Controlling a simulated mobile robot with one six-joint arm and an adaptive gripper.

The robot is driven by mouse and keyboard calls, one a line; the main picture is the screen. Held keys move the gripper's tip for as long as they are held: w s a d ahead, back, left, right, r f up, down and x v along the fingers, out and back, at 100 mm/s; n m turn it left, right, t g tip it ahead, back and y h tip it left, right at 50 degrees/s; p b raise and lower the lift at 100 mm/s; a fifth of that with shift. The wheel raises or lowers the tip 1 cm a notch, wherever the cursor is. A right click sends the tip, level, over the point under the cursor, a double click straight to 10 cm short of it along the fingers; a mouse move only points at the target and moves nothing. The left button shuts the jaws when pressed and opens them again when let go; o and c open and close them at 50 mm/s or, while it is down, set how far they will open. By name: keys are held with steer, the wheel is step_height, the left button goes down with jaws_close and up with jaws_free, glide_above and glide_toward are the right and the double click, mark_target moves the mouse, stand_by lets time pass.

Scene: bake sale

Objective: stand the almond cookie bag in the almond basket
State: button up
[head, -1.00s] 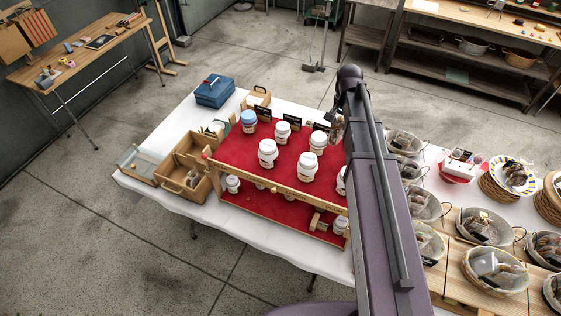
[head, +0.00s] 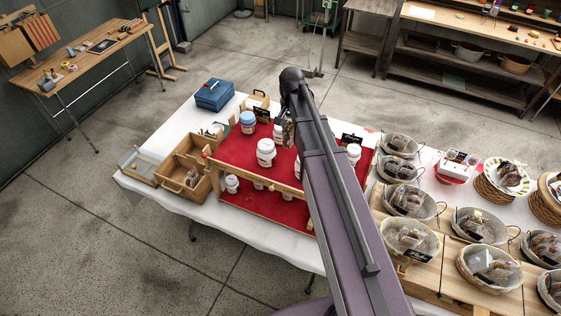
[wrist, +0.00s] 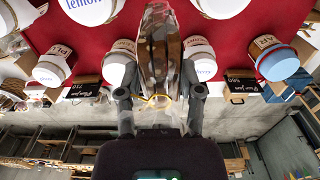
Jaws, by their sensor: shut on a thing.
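My gripper (wrist: 158,95) is shut on a clear cookie bag (wrist: 160,50) with brown contents and a yellow tie. In the wrist view the bag reaches beyond the fingers, in front of the red cloth and jam jars. In the head view a small part of the bag (head: 288,132) shows beside the end of my arm, above the jam stand; my fingers are hidden there. Wire-handled baskets with cookie bags stand to the right of my arm, such as this front basket (head: 408,252) and this one behind it (head: 436,212). Their labels are too small to read, so I cannot tell the almond basket.
The red-covered jam stand (head: 228,158) with white jars lies under my arm. A wooden box (head: 172,178) and a blue box (head: 227,104) stand at its left and back. Plates of baked goods (head: 526,166) stand at right. Open concrete floor surrounds the table.

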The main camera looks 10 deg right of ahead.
mark_target(290, 138)
steer(key=shift+s+d+r, duration=0.1)
steer(key=shift+s+d, duration=0.05)
steer(key=shift+s, duration=0.1)
steer(key=shift+w, duration=0.15)
steer(key=shift+f, duration=0.2)
step_height(290, 138, down, 6)
steer(key=b, duration=0.6)
stand_by(0.6)
steer(key=shift+f+b, duration=1.9)
steer(key=shift+b, duration=0.15)
steer(key=shift+f, duration=0.15)
